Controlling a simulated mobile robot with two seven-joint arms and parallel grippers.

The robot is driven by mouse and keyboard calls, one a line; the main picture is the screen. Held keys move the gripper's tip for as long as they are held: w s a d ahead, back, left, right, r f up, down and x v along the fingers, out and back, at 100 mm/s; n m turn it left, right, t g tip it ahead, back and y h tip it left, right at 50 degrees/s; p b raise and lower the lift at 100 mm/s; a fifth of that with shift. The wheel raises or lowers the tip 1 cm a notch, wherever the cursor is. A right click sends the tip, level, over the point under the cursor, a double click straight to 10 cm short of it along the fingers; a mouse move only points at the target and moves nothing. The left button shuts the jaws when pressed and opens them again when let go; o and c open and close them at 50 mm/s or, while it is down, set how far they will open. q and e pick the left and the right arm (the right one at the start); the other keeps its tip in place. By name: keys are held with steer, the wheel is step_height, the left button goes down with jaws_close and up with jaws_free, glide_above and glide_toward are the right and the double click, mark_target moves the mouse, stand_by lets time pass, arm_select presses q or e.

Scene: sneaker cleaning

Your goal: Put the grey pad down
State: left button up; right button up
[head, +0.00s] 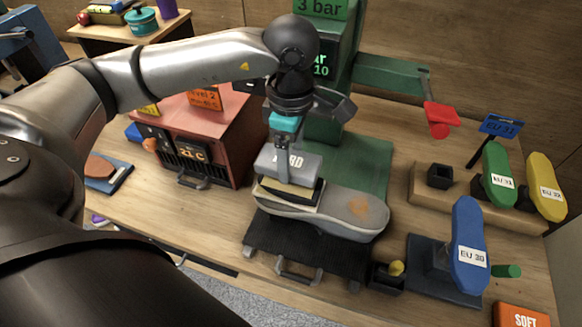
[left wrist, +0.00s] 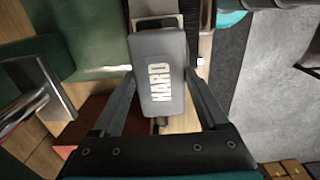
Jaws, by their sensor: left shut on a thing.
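The grey pad (left wrist: 157,92), marked HARD, is held between the two fingers of my left gripper (left wrist: 160,105) in the left wrist view. In the head view the grey pad (head: 290,163) is below my left gripper (head: 282,160), over the heel end of a grey shoe sole (head: 345,212). A yellow and black block lies just under the pad, above the sole. I cannot tell whether the pad touches it. My right gripper does not show.
The sole lies on a black tray (head: 300,250) with a handle. A green press stand (head: 365,160) is behind. A red box with a dial (head: 215,135) stands left. Blue (head: 468,235), green (head: 497,172) and yellow (head: 545,180) soles stand right. An orange SOFT block (head: 520,316) is front right.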

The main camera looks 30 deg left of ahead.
mark_target(291, 161)
arm_select(q)
steer(key=shift+f, duration=1.95)
steer(key=shift+f, duration=0.1)
steer(key=shift+f+b, duration=0.15)
steer(key=shift+b, duration=0.15)
steer(key=o, duration=1.4)
step_height(291, 161, up, 12)
steer(key=shift+r, duration=0.25)
